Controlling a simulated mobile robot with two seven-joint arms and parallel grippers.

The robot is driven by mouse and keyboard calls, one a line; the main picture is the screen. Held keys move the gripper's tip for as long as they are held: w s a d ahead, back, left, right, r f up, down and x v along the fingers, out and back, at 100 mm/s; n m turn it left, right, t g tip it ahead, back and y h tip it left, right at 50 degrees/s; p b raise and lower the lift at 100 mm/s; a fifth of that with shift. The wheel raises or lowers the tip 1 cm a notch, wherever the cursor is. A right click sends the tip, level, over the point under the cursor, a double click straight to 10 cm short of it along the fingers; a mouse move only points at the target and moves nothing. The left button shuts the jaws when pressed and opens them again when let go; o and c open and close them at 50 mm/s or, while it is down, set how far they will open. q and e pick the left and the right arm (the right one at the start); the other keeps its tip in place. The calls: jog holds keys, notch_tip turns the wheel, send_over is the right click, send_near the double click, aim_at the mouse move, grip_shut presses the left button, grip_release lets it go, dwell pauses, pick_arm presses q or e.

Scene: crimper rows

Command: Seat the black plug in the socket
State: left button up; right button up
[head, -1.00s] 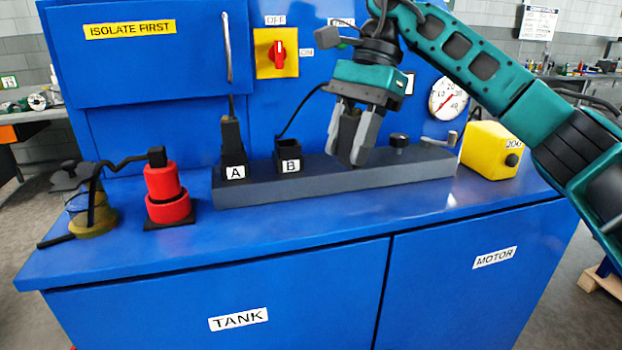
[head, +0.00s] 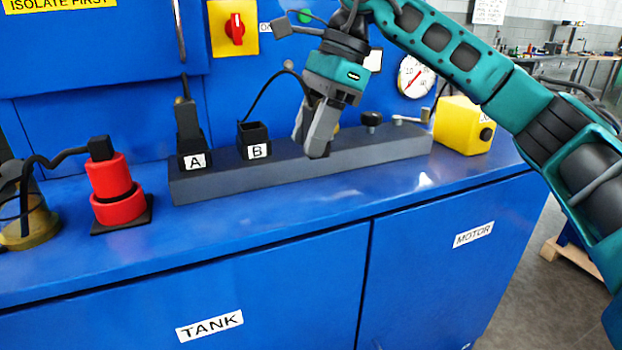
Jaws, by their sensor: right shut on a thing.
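My right gripper (head: 318,128) is shut on a dark thing, mostly hidden between its grey fingers, which I take to be the black plug. It is above the back of the grey rail (head: 370,150), to the right of socket B. Socket B (head: 255,138) is a black box with an open top and a white label. A thin black cable arcs from behind it up toward my gripper. Socket A (head: 194,158), left of B, has a black plug (head: 188,120) standing upright in it. My left gripper is not in view.
A red plug in a red socket (head: 117,190) stands at the left, beside a brass-coloured base (head: 28,225). A black knob (head: 371,120), a small lever (head: 412,121) and a yellow box (head: 462,125) are to the right. The blue bench front (head: 290,215) is clear.

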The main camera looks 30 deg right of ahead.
jog(key=shift+f, duration=3.5)
jog(key=shift+f+b, duration=0.15)
jog(key=shift+b, duration=0.2)
jog(key=o, duration=1.1)
